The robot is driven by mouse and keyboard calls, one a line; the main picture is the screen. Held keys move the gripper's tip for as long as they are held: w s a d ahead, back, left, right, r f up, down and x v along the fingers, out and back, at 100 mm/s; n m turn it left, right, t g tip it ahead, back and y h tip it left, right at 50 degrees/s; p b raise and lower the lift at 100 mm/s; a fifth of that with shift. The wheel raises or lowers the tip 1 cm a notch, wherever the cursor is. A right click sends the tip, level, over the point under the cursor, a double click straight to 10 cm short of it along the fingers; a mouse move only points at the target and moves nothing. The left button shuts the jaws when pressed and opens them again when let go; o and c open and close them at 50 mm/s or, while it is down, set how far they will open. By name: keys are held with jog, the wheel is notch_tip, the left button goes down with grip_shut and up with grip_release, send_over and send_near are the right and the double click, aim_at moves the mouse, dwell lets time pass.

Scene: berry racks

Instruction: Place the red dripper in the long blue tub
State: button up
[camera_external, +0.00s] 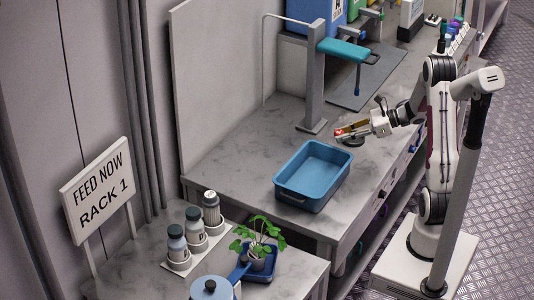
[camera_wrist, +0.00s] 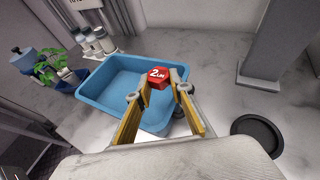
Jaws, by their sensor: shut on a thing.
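The red dripper (camera_wrist: 159,77), with white "2L/H" style lettering, is between the fingertips of my gripper (camera_wrist: 162,90). It also shows as a small red spot in the external view (camera_external: 341,133). My gripper (camera_external: 350,131) is shut on it, above the counter just to the upper right of the tub. The long blue tub (camera_external: 284,196) is empty and sits on the grey counter. In the wrist view, the tub (camera_wrist: 88,98) lies behind and to the left of the dripper, and my fingers cover part of its right side.
A round black dish (camera_wrist: 257,136) lies on the counter right of the tub. A grey post with a teal arm (camera_external: 316,80) stands behind. Bottles (camera_external: 195,223), a potted plant (camera_external: 258,252) and a blue watering can (camera_external: 212,287) are on the nearer bench.

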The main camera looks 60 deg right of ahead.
aim_at(341, 152)
jog(key=shift+f, duration=1.85)
jog(key=shift+f, duration=0.6)
jog(key=o, duration=0.7)
jog(key=shift+r, duration=0.15)
